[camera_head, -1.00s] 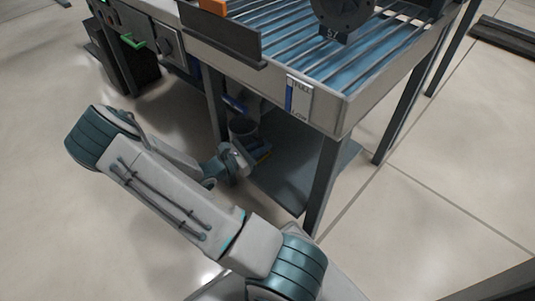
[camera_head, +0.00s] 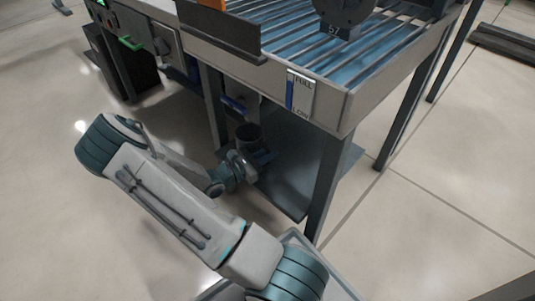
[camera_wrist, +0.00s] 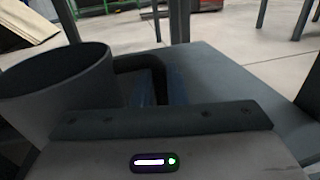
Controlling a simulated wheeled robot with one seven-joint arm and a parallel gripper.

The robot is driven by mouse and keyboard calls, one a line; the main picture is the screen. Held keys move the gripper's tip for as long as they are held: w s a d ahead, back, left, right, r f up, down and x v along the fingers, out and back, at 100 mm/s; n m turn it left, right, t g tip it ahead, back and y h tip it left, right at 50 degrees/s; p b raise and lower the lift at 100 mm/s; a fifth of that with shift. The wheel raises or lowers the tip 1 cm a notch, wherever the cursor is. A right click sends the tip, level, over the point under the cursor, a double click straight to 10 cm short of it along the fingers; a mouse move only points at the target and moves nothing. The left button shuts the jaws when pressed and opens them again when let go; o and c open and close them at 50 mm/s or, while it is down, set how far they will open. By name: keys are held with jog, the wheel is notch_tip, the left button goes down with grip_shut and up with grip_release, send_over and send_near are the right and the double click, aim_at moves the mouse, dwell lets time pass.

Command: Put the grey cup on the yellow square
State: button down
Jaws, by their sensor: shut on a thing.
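The grey cup (camera_head: 248,133) is upright beside my gripper (camera_head: 256,160), over the lower shelf under the conveyor. In the wrist view the cup (camera_wrist: 52,90) is large at the left, with its open rim up. Its dark handle (camera_wrist: 130,62) reaches right to the blue fingers of my gripper (camera_wrist: 160,88), which are shut on it. I cannot tell whether the cup's base touches the shelf; the wrist hides it. The yellow square does not show in either view now.
The lower shelf (camera_head: 285,185) has free room to the right of the cup. A conveyor leg (camera_head: 325,185) stands at the front right corner, and another leg (camera_head: 215,110) is close left of the cup. The roller conveyor (camera_head: 300,45) is overhead.

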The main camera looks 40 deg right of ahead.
jog(key=c, duration=1.5)
grip_release()
jog(key=shift+o, duration=0.2)
jog(key=shift+r, duration=0.15)
jog(key=shift+a+r+p, duration=0.15)
jog(key=shift+a+p, duration=0.15)
jog(key=a+p, duration=0.3)
jog(key=a, duration=0.8)
jog(key=shift+w+a, duration=0.2)
jog(key=shift+w, duration=0.1)
